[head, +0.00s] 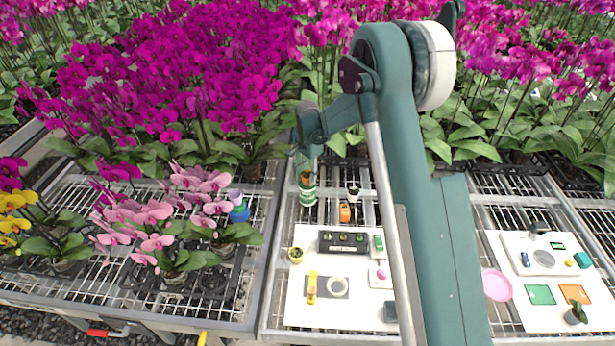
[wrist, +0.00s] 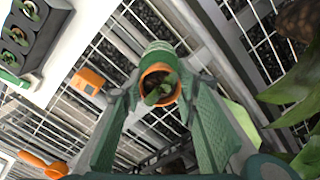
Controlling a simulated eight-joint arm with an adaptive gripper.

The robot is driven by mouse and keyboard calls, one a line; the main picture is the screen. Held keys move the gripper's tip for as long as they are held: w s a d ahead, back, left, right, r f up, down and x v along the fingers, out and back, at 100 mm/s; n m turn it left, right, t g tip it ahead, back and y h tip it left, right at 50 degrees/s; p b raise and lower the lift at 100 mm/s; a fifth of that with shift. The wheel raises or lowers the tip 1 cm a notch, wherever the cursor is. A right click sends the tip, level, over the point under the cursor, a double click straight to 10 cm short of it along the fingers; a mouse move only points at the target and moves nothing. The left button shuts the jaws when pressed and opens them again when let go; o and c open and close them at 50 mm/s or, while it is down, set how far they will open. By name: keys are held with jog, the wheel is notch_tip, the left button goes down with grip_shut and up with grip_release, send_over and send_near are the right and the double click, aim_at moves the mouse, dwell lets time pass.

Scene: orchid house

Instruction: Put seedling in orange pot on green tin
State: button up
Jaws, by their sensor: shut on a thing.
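The seedling in the orange pot (wrist: 157,84) is between the two green fingers of my gripper (wrist: 160,102), which is shut on the pot. In the head view the orange pot (head: 305,180) is upright, right over the green tin (head: 308,197). In the wrist view the green tin (wrist: 157,53) shows just behind the pot, partly hidden by it. I cannot tell whether the pot's base touches the tin's top.
A black seedling tray (head: 342,242) sits on the white board (head: 300,312) in front.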

aim_at(308, 176)
jog(key=shift+f, duration=0.2)
jog(key=o, duration=0.9)
jog(key=shift+r, duration=0.2)
notch_tip(308, 176, up, 12)
dwell(0.4)
dwell(0.8)
